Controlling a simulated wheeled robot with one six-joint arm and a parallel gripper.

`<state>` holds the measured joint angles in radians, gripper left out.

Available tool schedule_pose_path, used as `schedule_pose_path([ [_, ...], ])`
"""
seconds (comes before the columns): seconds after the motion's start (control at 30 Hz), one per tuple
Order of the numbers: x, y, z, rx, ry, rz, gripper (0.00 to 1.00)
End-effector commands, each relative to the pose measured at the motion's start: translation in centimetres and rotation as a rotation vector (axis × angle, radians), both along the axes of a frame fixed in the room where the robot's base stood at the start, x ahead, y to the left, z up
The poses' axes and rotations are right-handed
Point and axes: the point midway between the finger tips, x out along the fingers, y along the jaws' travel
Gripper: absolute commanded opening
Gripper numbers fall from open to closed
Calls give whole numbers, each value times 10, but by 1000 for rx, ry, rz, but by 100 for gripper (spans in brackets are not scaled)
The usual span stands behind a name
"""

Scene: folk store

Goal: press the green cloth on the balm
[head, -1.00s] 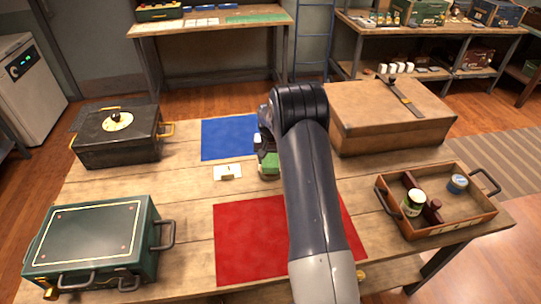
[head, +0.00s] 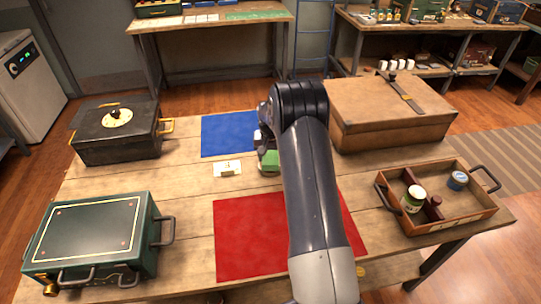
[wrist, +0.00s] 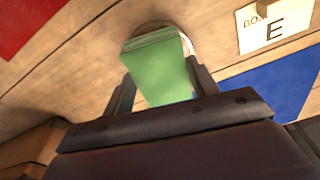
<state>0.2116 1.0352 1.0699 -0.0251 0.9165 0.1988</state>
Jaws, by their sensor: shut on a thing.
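My gripper (wrist: 163,90) is shut on the green cloth (wrist: 160,62), which looks like a thick folded green pad. The cloth also shows in the head view (head: 269,160), beside my arm and low over the table. Just beyond the cloth, a round thing with a pale rim (wrist: 187,42) shows in the wrist view. It may be the balm, but the cloth covers most of it. I cannot tell whether the cloth touches it.
A small card marked E (wrist: 272,25) lies near the cloth. A blue mat (head: 228,137) and a red mat (head: 248,238) lie on the table. A tray (head: 452,229) with jars stands right, a brown case (head: 385,110) behind it. Black (head: 112,142) and green (head: 95,235) boxes stand left.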

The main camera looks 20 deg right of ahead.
Motion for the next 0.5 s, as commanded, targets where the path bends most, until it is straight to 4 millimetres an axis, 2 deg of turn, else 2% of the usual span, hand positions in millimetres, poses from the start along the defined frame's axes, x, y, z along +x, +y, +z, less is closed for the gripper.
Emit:
schedule_pose_path([
  [0.5,0,0,-7,0,0,0,37],
])
